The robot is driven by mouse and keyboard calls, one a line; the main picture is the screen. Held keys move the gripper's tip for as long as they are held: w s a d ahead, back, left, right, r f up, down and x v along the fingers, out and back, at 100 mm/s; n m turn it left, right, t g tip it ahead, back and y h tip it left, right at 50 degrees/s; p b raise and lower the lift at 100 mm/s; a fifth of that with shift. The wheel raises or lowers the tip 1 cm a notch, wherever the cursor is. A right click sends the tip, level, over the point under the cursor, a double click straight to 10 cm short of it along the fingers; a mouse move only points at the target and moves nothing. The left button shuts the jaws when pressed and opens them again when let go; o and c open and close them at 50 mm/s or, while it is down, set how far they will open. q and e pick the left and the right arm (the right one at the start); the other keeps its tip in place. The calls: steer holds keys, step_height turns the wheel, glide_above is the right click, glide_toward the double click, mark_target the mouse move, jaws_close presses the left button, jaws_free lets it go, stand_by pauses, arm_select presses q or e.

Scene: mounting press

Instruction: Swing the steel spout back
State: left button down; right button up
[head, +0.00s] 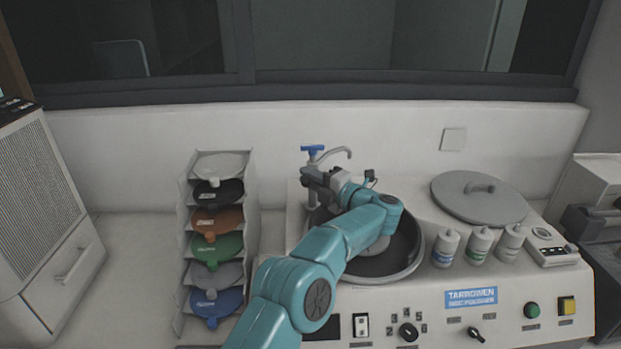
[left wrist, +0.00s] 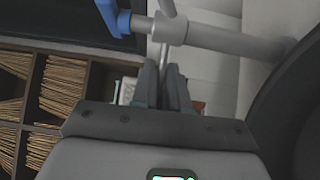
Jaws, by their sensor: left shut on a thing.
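The steel spout (head: 338,151) curves up and to the right from the tap behind the polisher bowl. The tap has a blue handle (head: 312,149) on top. My left gripper (head: 307,174) is at the tap, beyond the bowl's far rim. In the left wrist view, its fingers (left wrist: 163,72) are shut on a thin grey steel part of the spout (left wrist: 164,50). The tap's thicker post (left wrist: 225,40) runs across just past the fingertips, with the blue handle (left wrist: 110,14) at upper left. The exact grip point is hidden in the head view. My right gripper is not in view.
My left arm reaches over the dark polisher bowl (head: 417,262). A rack of coloured discs (head: 183,300) stands left. The wall is close behind the tap.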

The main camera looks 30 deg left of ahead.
arm_select(q)
steer(key=shift+s+d+f, duration=0.1)
steer(key=shift+f, duration=0.35)
steer(key=c, duration=1.1)
jaws_free()
steer(key=shift+o, duration=0.4)
steer(key=shift+s+d+r, duration=0.15)
steer(key=shift+s+r, duration=0.2)
steer(key=shift+r, duration=0.1)
steer(key=s+d+b, duration=0.2)
steer(key=d+b, duration=0.2)
steer(key=d, duration=1.2)
steer(key=shift+f, duration=0.2)
steer(key=shift+s, duration=0.1)
